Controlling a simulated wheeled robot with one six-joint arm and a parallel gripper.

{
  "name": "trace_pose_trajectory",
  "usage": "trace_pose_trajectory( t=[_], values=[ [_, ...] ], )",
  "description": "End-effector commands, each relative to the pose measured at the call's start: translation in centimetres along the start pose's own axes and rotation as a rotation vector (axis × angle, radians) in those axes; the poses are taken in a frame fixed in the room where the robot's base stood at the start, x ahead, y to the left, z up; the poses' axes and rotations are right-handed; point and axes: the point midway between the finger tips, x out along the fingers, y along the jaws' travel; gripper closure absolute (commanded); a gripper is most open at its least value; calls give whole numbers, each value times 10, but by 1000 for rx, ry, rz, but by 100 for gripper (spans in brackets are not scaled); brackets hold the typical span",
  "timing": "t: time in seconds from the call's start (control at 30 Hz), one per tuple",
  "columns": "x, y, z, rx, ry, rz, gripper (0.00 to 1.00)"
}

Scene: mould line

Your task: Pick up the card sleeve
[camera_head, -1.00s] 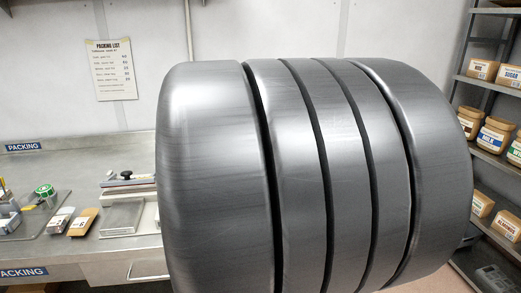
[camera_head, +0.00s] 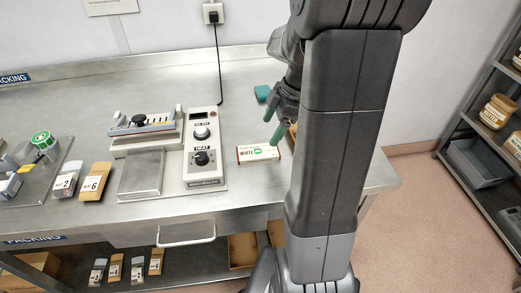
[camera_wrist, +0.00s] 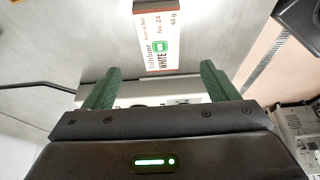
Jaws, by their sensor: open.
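The card sleeve (camera_head: 258,153) is a small white box with red ends, a green mark and the word WHITE. It lies on the steel bench, right of the heat sealer. In the wrist view the card sleeve (camera_wrist: 155,35) shows beyond the fingertips, roughly in line with the gap, its top cut off by the frame edge. My gripper (camera_head: 275,121) has green fingers and is close to the sleeve. In the wrist view my gripper (camera_wrist: 160,80) is open with nothing between its fingers. My arm hides part of the bench beside the sleeve.
The heat sealer (camera_head: 201,172) and a press-like device (camera_head: 147,128) stand left of the sleeve. Several packets (camera_head: 95,182) and a green tape roll (camera_head: 43,140) are farther left. A stocked shelf (camera_head: 470,130) stands right.

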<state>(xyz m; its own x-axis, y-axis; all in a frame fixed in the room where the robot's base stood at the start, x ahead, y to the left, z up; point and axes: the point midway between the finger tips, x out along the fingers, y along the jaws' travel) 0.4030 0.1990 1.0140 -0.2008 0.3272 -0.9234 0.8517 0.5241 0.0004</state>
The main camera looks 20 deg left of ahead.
Motion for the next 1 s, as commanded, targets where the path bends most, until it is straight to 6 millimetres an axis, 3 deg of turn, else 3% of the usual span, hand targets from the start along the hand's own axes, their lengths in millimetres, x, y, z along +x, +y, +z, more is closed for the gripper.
trace_pose_trajectory(
  t=[0.1,0.37,0.7,1.0],
  values=[
    [21,0,0,0,0,-4,20],
    [40,-1,0,1,-1,-2,20],
    [82,-1,1,2,-2,-2,20],
    [86,-1,2,2,-3,1,22]
  ],
)
